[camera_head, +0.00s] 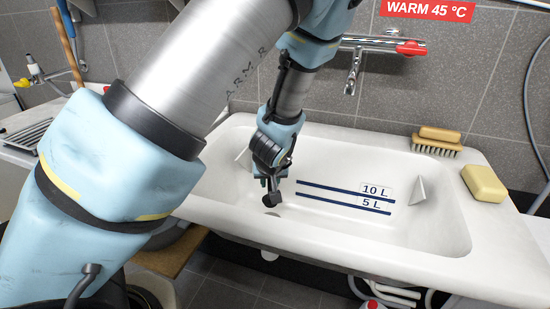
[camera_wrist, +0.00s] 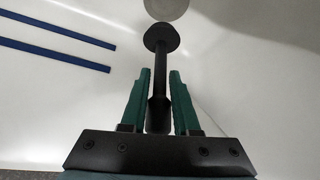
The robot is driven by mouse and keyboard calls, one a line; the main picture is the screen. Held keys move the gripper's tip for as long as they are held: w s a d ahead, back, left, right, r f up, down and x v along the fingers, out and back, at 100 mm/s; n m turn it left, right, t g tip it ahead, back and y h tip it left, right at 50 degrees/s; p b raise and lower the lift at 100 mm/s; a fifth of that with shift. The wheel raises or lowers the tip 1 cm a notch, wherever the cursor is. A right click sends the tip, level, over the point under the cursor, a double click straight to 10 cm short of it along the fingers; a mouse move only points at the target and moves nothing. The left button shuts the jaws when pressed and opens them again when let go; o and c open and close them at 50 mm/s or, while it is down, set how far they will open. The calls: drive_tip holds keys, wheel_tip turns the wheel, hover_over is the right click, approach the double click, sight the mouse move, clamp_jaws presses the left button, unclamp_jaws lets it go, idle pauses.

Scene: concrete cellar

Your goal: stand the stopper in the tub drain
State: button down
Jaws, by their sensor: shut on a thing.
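My gripper (camera_wrist: 160,95) has two green fingers and is shut on the stem of the black stopper (camera_wrist: 161,39). In the wrist view the stopper's round black head points away from the gripper, past the fingertips. The stopper also shows in the head view (camera_head: 271,200), low inside the white tub (camera_head: 440,225). The round grey drain (camera_wrist: 167,8) lies just beyond the stopper's head in the wrist view, cut by the top edge. In the head view the drain (camera_head: 273,214) is a small grey patch just below the stopper. The stopper appears apart from the drain.
Dark level lines (camera_head: 345,189) run along the tub wall with 10 L and 5 L labels. A white wedge (camera_head: 419,191) sits at the right inside. A wooden brush (camera_head: 436,145) and a yellow block (camera_head: 484,183) rest on the rim. A tap (camera_head: 353,72) hangs over the back.

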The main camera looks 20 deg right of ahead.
sight(269, 201)
drive_tip(key=shift+s+a+f, duration=0.15)
drive_tip(key=shift+a+f, duration=0.05)
drive_tip(key=shift+f, duration=0.4)
drive_tip(key=shift+f, duration=0.1)
drive_tip(key=shift+f+b, duration=1.95)
drive_tip(key=shift+f, duration=0.4)
drive_tip(key=shift+f, duration=0.45)
drive_tip(key=shift+r, duration=0.25)
drive_tip(key=shift+f, duration=0.2)
idle(1.6)
drive_tip(key=shift+r+p, duration=0.15)
drive_tip(key=shift+p, duration=0.15)
idle(1.5)
